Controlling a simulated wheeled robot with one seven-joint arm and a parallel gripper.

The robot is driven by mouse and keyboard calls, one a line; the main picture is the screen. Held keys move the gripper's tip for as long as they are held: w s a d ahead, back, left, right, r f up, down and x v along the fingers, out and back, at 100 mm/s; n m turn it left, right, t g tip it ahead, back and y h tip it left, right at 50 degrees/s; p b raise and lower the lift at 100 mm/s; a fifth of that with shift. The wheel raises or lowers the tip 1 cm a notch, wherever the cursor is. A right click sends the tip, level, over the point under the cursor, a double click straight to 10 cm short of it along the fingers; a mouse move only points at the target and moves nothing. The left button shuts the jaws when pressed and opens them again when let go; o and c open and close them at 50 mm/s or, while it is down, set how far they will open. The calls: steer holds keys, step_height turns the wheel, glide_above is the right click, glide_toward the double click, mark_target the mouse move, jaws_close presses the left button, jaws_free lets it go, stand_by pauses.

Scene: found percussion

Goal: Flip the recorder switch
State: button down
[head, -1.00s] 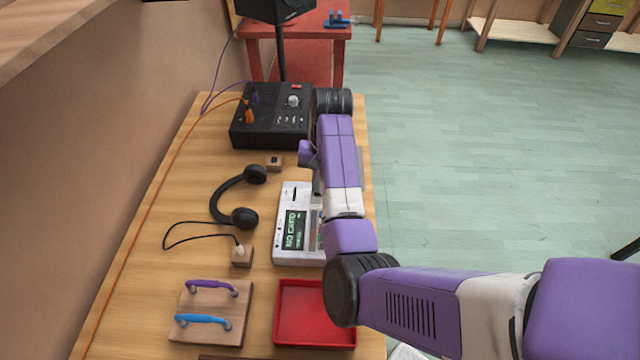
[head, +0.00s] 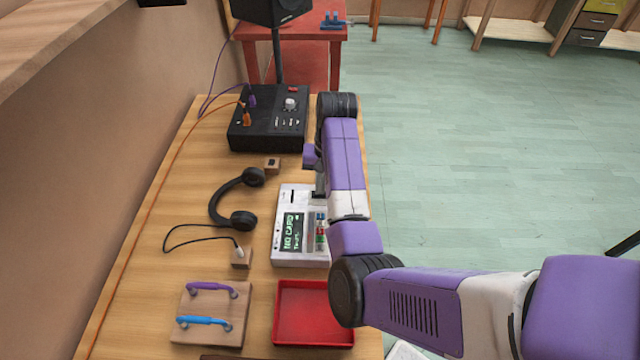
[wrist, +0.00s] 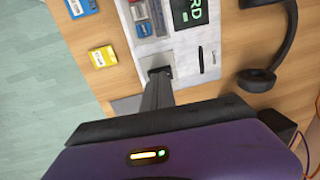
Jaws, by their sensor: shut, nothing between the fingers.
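The recorder (head: 286,257) is a white box on the wooden table, with a green-lettered dark screen (head: 293,231) reading "NO CARD" and several coloured buttons (head: 320,228). In the wrist view the recorder (wrist: 185,65) fills the upper middle, with its screen (wrist: 190,10), buttons (wrist: 147,18) and a thin dark slot (wrist: 201,60). My gripper (wrist: 159,73) is shut and empty, its fingertips over the recorder's end beyond the buttons. I cannot tell whether they touch it. No switch is clearly visible; the fingers cover part of that area.
Black headphones (head: 217,203) lie left of the recorder. A black box with a knob (head: 268,138) stands behind it. A red tray (head: 313,345) and a board with purple and blue handles (head: 188,303) are nearer. Yellow (wrist: 103,56) and blue (wrist: 82,7) cards lie beside the recorder.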

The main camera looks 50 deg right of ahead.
mark_target(314, 193)
steer(key=shift+r, duration=0.15)
step_height(314, 193, up, 14)
steer(key=w+a+p, duration=0.1)
steer(key=p, duration=0.4)
steer(key=shift+w+f+p, duration=0.2)
steer(key=shift+f+p, duration=0.05)
steer(key=shift+p, duration=0.1)
stand_by(0.4)
